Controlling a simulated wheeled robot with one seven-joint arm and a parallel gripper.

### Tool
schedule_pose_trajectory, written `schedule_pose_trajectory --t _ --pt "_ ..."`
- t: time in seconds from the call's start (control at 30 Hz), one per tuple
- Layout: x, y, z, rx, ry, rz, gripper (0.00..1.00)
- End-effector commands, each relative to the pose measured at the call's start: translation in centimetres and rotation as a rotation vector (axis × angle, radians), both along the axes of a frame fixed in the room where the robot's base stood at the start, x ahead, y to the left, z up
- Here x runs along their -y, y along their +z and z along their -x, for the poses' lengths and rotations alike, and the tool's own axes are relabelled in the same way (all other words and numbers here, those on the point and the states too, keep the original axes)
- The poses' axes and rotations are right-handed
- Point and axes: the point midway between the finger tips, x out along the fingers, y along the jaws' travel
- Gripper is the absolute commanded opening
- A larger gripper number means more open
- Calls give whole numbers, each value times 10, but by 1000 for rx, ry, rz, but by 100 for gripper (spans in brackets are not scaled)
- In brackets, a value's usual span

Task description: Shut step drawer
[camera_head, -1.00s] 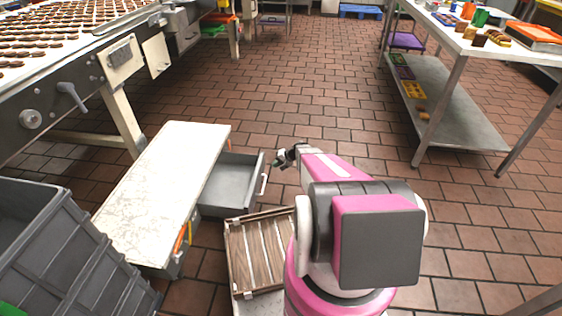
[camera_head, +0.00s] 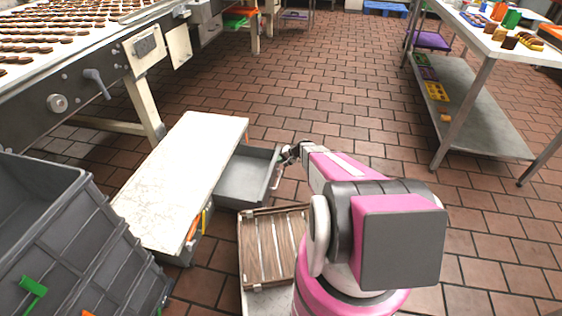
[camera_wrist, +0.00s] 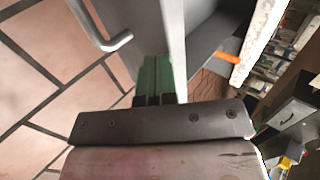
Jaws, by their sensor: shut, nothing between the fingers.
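The step drawer (camera_head: 246,176) is a grey open-topped drawer that sticks out to the right from under a step with a worn white top (camera_head: 180,172). Its front panel carries a bar handle (camera_head: 277,175), which also shows at the upper left in the wrist view (camera_wrist: 120,42). My gripper (camera_head: 288,158) is at the far right corner of the drawer front. In the wrist view its green fingers (camera_wrist: 155,75) are together and empty, close against the front panel (camera_wrist: 171,25) beside the handle. I cannot tell whether they touch it.
A wooden crate (camera_head: 272,208) stands just in front of the drawer. Grey stacked crates (camera_head: 75,235) fill the lower left. A conveyor (camera_head: 100,75) stands behind the step, and a metal table (camera_head: 490,50) at the right. The tiled floor between is clear.

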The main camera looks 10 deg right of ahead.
Motion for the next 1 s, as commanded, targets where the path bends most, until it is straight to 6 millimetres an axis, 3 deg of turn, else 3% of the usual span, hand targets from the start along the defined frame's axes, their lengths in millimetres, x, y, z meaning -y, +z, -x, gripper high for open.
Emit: schedule_pose_trajectory --t 0.27,0.7,1.0 --pt "-38 -1 -17 0 3 -1 0" --pt "-163 -1 -69 1 4 -1 0" --pt "-219 -1 -92 1 1 0 0"
